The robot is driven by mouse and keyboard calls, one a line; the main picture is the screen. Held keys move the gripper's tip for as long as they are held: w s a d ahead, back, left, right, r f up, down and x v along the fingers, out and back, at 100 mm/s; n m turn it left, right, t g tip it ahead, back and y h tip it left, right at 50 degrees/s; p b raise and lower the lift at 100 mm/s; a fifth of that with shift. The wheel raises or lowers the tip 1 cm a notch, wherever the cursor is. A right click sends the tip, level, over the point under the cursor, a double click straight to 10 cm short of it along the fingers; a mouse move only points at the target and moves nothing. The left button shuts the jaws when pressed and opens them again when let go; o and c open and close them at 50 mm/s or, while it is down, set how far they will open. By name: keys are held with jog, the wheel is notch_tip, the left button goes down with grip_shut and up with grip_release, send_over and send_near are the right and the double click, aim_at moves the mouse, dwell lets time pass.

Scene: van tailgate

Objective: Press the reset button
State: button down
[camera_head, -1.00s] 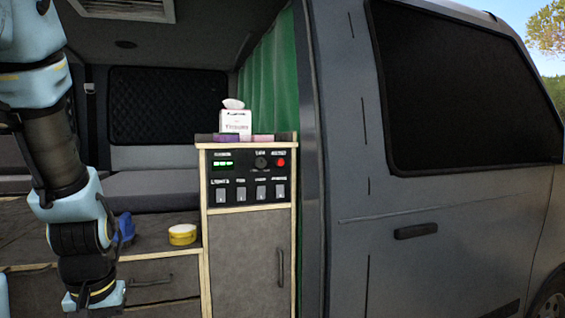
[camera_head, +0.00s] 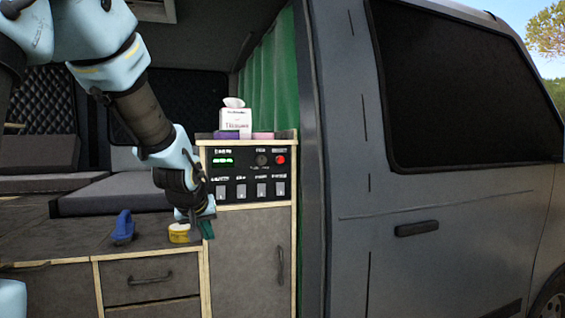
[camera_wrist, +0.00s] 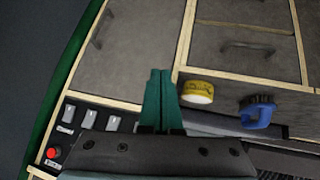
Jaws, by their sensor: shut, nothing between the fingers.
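The red round button (camera_head: 281,160) sits at the upper right of a black control panel (camera_head: 234,171) on the cabinet front. I take it for the reset button; its label is too small to read. It also shows at the lower left of the wrist view (camera_wrist: 54,153). My gripper (camera_head: 207,229) is left of and below the button, near the panel's lower left corner and apart from the button. In the wrist view its teal fingers (camera_wrist: 160,97) are together with nothing between them.
The panel also carries a green display (camera_head: 223,160), a dark knob (camera_head: 262,160) and several rocker switches (camera_head: 241,191). A tissue box (camera_head: 236,122) stands on the cabinet. A yellow tub (camera_head: 179,233) and a blue brush (camera_head: 123,228) are on the counter. The space before the panel is clear.

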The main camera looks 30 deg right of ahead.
aim_at(282, 158)
jog(key=s+d+r+t+h, duration=0.1)
jog(key=d+r+h, duration=0.2)
jog(key=d+r, duration=0.5)
jog(key=s+d+r+m+h+b, duration=0.1)
jog(key=d+r+h, duration=0.3)
jog(key=d+r, duration=0.4)
jog(key=d, duration=0.6)
jog(key=shift+s+d+r+m+t, duration=0.25)
jog(key=shift+s+r+m+t, duration=0.05)
jog(key=shift+r+t, duration=0.1)
jog(key=shift+w+d+p, duration=0.15)
jog(key=shift+w+p, duration=0.8)
jog(key=shift+w, duration=0.5)
jog(key=shift+w+d+p, duration=0.15)
jog(key=shift+w+p, duration=0.85)
jog(key=shift+w, duration=0.5)
jog(key=shift+w+d+p, duration=0.15)
jog(key=shift+w+p, duration=0.8)
jog(key=shift+w, duration=0.5)
jog(key=shift+w+p, duration=0.4)
jog(key=shift+w, duration=0.1)
